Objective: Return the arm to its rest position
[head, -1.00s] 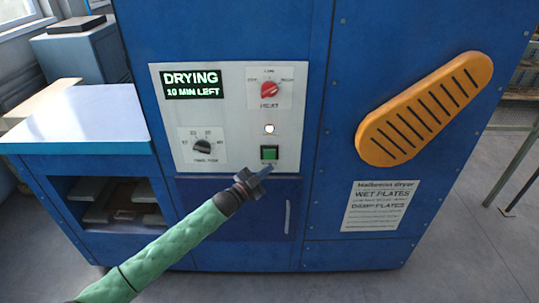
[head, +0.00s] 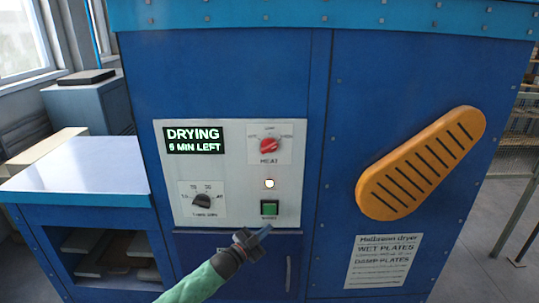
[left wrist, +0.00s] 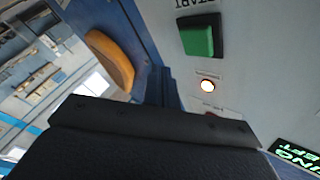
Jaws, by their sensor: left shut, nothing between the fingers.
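My left arm comes in from the bottom of the head view, and my left gripper (head: 258,236) is shut and empty. It is just below the green start button (head: 269,208) on the dryer's light grey control panel (head: 235,150). The green button (left wrist: 197,40) also shows in the left wrist view, apart from the gripper, with a lit white lamp (left wrist: 208,86) beside it. The display (head: 194,139) reads DRYING, with a few minutes left. The red heat knob (head: 268,145) and the black timer knob (head: 202,201) are on the panel. My right gripper is not in view.
The blue dryer (head: 240,75) fills the middle. An orange slotted handle-shaped part (head: 420,165) and a white notice (head: 384,261) are on its right side. A white-topped side shelf (head: 80,165) stands at left. Open floor shows at the right.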

